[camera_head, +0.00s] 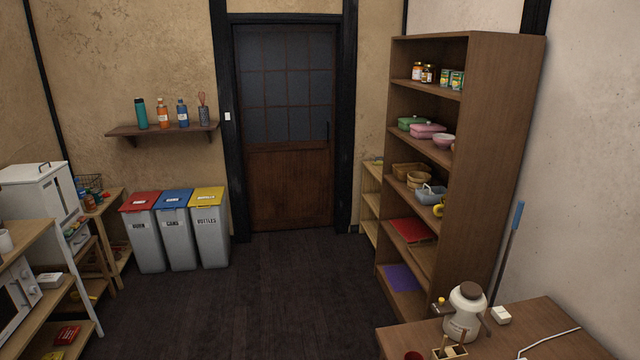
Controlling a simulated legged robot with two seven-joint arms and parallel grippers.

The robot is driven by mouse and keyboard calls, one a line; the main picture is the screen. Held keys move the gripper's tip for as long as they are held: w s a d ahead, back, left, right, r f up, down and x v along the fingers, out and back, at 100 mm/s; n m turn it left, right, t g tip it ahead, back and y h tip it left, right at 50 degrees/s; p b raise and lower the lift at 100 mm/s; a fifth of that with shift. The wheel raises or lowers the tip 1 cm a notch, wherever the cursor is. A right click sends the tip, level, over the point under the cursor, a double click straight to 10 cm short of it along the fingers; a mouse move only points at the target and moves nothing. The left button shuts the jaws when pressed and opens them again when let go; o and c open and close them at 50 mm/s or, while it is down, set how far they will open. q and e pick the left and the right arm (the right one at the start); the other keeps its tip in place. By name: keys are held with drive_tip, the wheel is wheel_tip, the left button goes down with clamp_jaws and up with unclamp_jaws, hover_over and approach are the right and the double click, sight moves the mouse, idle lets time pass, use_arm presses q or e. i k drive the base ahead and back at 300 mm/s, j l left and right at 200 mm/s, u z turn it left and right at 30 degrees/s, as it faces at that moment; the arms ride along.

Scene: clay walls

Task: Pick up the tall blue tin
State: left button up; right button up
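I cannot make out for sure which thing is the tall blue tin. On the wall shelf (160,130) at the left stand a tall teal bottle (141,114), an orange bottle (163,114), a blue bottle (182,114) and a dark blue-grey holder (204,116) with sticks in it. Small tins (456,80) with yellow and teal labels stand on the top level of the brown shelving unit (507,150), beside jars (427,73). Neither of my grippers is in view.
Three bins with red (141,202), blue (175,198) and yellow (207,197) lids stand below the wall shelf. A table (500,343) with a white jar (463,315) is at front right. The dark floor (250,300) is clear up to the closed door (287,185).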

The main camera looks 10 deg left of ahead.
sight(182, 111)
drive_tip(key=i+j+u, duration=0.85)
drive_tip(key=i+u, duration=0.6)
drive_tip(key=i, duration=2.85)
